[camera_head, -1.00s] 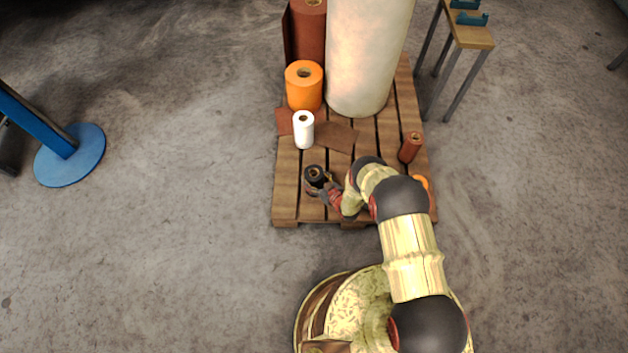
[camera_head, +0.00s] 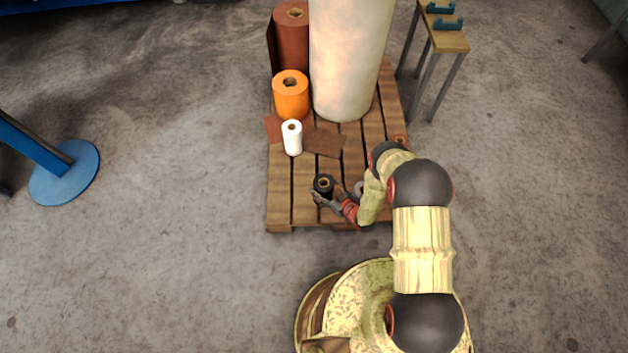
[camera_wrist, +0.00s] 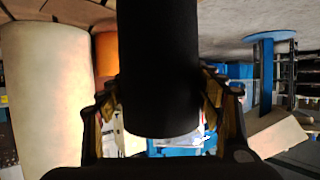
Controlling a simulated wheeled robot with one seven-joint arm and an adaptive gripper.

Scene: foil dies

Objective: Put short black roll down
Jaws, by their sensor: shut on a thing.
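The short black roll (camera_head: 323,184) is upright over the front part of the wooden pallet (camera_head: 280,213). My gripper (camera_head: 327,196) comes from the right and is shut on it. In the wrist view the black roll (camera_wrist: 158,65) fills the middle, with my gripper's fingers (camera_wrist: 160,112) on either side of it. Whether the roll's base touches the pallet slats or hangs just above them I cannot tell.
A white roll (camera_head: 292,138), an orange roll (camera_head: 291,98), a brown-red roll (camera_head: 292,40) and a tall cream roll (camera_head: 348,60) stand farther back. A brown sheet (camera_head: 325,142) lies on the slats. A small grey thing (camera_head: 358,188) is close right of my gripper. The front-left slats are clear.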

